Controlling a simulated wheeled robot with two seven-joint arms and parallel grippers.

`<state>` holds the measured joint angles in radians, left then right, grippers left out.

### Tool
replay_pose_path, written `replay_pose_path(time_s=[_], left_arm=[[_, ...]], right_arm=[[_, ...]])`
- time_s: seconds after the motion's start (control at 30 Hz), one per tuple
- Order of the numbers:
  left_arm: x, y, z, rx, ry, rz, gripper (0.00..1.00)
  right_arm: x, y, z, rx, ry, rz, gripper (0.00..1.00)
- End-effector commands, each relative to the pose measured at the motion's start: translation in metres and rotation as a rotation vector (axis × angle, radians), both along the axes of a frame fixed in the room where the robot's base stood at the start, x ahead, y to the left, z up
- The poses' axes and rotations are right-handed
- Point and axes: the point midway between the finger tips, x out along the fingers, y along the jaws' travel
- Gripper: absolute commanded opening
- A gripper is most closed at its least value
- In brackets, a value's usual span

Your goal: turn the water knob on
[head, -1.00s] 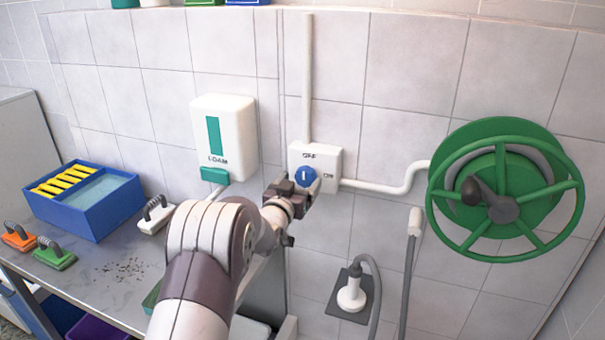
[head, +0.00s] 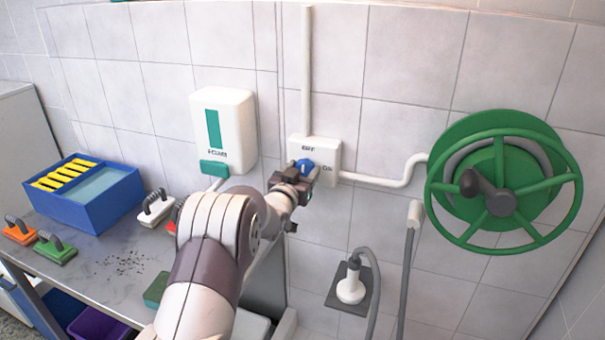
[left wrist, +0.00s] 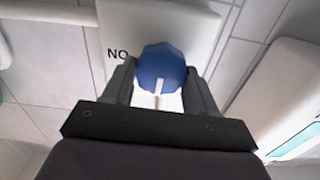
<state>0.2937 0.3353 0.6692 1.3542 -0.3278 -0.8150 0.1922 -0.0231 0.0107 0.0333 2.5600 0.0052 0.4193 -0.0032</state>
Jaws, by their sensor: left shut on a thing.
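The water knob (head: 305,164) is blue with a white mark and sits on a white box (head: 329,152) on the tiled wall. The box carries OFF above the knob and ON to its right. My left gripper (head: 303,172) is at the box, shut on the knob. In the left wrist view, its two fingers (left wrist: 163,82) stand on either side of the knob (left wrist: 161,62). There the ON lettering is upside down at the left, and the white mark points down toward the gripper, away from ON. The gripper hides the OFF side there. My right gripper is not in view.
A white dispenser (head: 224,130) hangs left of the box. A green hose reel (head: 503,185) is on the wall at the right, with a pipe (head: 385,183) between. A metal bench (head: 95,250) at the left holds a blue bin (head: 100,212) and several brushes.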

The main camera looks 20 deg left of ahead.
Motion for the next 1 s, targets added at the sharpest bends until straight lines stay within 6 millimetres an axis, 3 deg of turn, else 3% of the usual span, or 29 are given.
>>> replay_pose_path(time_s=[0.27, 1.0], left_arm=[[0.000, -0.001, -0.007, 0.173, 0.006, 0.000, 0.27], [0.000, -0.004, -0.010, 0.873, 0.049, -0.001, 0.27]], right_arm=[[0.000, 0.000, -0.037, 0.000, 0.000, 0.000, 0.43], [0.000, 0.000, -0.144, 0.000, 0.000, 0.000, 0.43]])
